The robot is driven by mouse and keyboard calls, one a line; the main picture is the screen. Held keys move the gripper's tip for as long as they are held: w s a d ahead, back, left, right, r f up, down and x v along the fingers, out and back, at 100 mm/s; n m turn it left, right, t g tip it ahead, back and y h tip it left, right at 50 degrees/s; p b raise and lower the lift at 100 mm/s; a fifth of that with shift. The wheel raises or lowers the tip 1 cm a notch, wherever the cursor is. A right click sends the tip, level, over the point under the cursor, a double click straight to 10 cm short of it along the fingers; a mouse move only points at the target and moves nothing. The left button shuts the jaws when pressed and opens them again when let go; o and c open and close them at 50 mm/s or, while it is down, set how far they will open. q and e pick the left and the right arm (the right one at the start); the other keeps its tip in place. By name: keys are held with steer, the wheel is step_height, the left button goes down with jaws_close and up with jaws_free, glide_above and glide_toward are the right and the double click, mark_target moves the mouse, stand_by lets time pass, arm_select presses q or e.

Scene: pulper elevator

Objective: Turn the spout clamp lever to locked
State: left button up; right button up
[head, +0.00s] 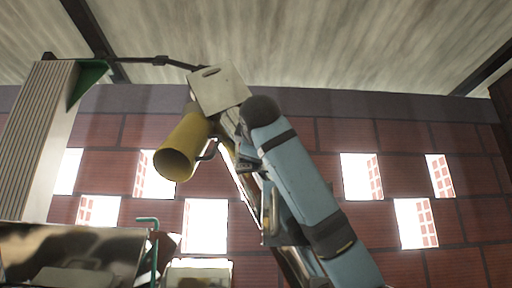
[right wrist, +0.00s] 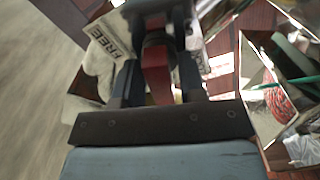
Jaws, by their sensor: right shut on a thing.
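In the right wrist view, the red clamp lever (right wrist: 156,72) stands between the two dark fingers of my right gripper (right wrist: 158,80), which is shut on it. A pale plate (right wrist: 112,36) marked "FREE" is beside the lever, at upper left. My blue right arm reaches up to the spout from lower right. The lever is not clear there. My left gripper is out of view.
A tall ribbed pale column (head: 44,140) with a green flap (head: 88,78) stands at left. A dark bar (head: 155,60) runs from it to the box. A shiny metal hopper (head: 70,255) is at lower left.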

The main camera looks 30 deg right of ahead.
steer(key=shift+n, duration=1.5)
steer(key=shift+f, duration=0.1)
steer(key=o, duration=0.6)
steer(key=shift+a, duration=0.1)
steer(key=shift+o, duration=0.2)
steer(key=b+v, duration=0.5)
steer(key=v, duration=0.9)
